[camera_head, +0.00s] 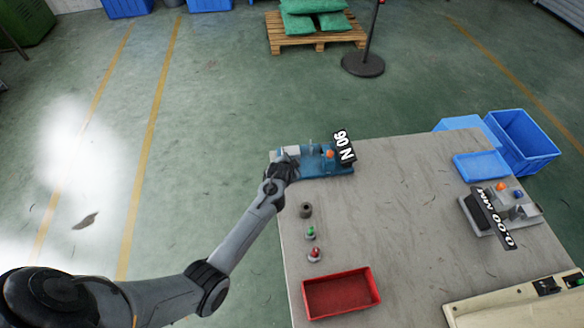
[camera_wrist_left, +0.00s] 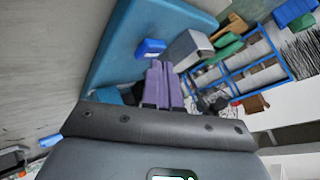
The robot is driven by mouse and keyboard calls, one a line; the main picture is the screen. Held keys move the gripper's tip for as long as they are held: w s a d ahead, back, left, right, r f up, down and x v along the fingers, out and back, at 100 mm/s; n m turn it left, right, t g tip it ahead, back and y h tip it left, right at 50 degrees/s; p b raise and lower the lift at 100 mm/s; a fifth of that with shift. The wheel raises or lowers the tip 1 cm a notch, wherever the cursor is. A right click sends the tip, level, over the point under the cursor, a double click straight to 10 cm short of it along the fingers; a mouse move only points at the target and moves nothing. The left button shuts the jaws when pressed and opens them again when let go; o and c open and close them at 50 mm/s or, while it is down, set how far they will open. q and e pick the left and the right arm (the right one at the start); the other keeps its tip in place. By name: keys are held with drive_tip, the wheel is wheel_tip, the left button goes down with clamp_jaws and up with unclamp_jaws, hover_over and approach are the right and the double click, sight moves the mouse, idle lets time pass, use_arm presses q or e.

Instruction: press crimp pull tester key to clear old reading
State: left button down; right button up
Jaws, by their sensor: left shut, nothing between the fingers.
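The crimp pull tester (camera_head: 325,168) is a blue device at the far left corner of the table. Its display (camera_head: 343,148) reads "90 N", and an orange knob (camera_head: 331,154) is on top. In the left wrist view, its blue body (camera_wrist_left: 125,45) carries a small bright blue key (camera_wrist_left: 150,47) and a grey block (camera_wrist_left: 187,48). My left gripper (camera_wrist_left: 158,66) has its purple fingers shut and empty, their tips just short of the blue key in the picture; contact cannot be told. My right gripper is not in view.
A dark ring (camera_head: 306,210), a green-topped part (camera_head: 311,232), a red-topped part (camera_head: 315,254) and a red tray (camera_head: 342,293) line the table's left side. A gauge reading "0.00 MM" (camera_head: 500,215) and a blue tray (camera_head: 480,165) stand right. The table's middle is clear.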

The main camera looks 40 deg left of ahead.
use_arm(q)
drive_tip(key=shift+f, duration=0.5)
drive_tip(key=shift+r, duration=0.1)
idle(0.6)
drive_tip(key=shift+r+p, duration=0.55)
drive_tip(key=shift+p, duration=0.05)
drive_tip(key=shift+r+p, duration=0.3)
drive_tip(key=shift+p, duration=0.05)
drive_tip(key=shift+r, duration=0.15)
drive_tip(key=shift+r+p, duration=0.2)
drive_tip(key=shift+p, duration=0.2)
wheel_tip(320, 180, up, 4)
drive_tip(key=p, duration=0.4)
drive_tip(key=shift+r+p, duration=0.2)
drive_tip(key=shift+p, duration=0.15)
